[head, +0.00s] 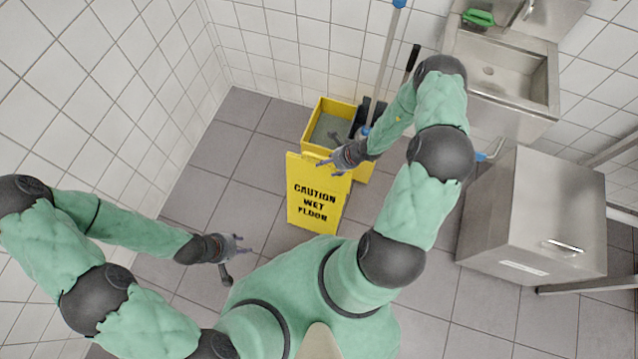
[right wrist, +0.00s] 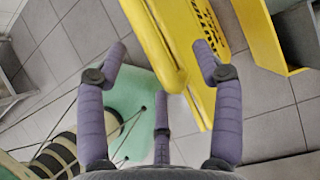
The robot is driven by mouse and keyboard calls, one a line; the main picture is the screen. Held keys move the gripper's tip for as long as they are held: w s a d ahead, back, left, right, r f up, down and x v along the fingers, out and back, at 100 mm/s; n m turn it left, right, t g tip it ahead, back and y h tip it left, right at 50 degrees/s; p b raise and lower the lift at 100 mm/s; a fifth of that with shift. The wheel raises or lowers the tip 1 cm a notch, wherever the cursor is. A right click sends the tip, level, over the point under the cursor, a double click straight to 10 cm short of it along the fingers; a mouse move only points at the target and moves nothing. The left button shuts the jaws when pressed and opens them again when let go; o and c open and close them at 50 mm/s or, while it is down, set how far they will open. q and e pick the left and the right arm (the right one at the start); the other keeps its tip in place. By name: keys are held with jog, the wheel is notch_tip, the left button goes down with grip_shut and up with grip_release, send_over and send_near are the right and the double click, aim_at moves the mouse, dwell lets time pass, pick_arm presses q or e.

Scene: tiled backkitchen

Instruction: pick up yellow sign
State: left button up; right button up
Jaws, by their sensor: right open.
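The yellow sign (head: 314,205), marked "CAUTION WET FLOOR", stands upright on the tiled floor in the middle of the head view. My right gripper (head: 325,163) is at the sign's top edge. In the right wrist view the sign's top edge (right wrist: 165,50) runs between the spread fingers of my right gripper (right wrist: 165,75), which is open. I cannot tell whether a finger touches it. My left gripper (head: 243,247) is to the left of the sign, low over the floor and apart from it; its fingers look spread and empty.
A yellow mop bucket (head: 318,112) with a mop handle (head: 385,62) stands just behind the sign. A steel sink (head: 503,75) is at the back right. A steel cabinet (head: 532,215) stands at the right. The floor (head: 215,165) left of the sign is clear.

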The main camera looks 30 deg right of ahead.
jog(key=b+x, duration=0.1)
jog(key=x, duration=0.1)
jog(key=b+x, duration=0.1)
jog(key=x, duration=0.2)
jog(key=shift+w, duration=0.35)
jog(key=shift+r, duration=0.15)
grip_shut()
